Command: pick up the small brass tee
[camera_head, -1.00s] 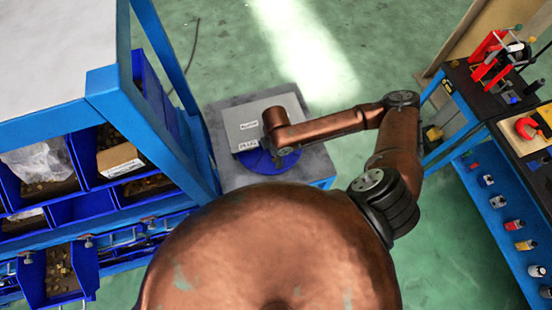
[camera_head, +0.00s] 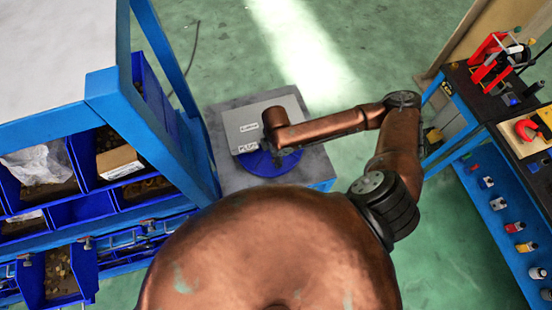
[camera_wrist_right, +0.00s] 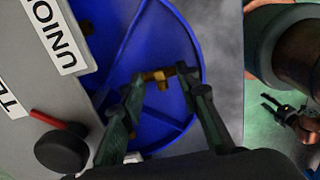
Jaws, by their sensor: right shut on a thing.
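The small brass tee (camera_wrist_right: 159,77) is between the fingertips of my right gripper (camera_wrist_right: 160,79) in the right wrist view. The gripper is shut on it, over the blue round tray (camera_wrist_right: 133,30). How high the tee is above the tray floor I cannot tell. In the head view my right gripper (camera_head: 283,155) is over the blue tray (camera_head: 255,164), and the tee is too small to make out there.
A grey labelled box (camera_head: 244,122) adjoins the tray on a grey stand (camera_head: 320,165). A blue rack with part bins (camera_head: 75,210) stands left, close to the stand. A blue bench with tools (camera_head: 500,200) is at right. A black knob (camera_wrist_right: 62,150) shows near the gripper.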

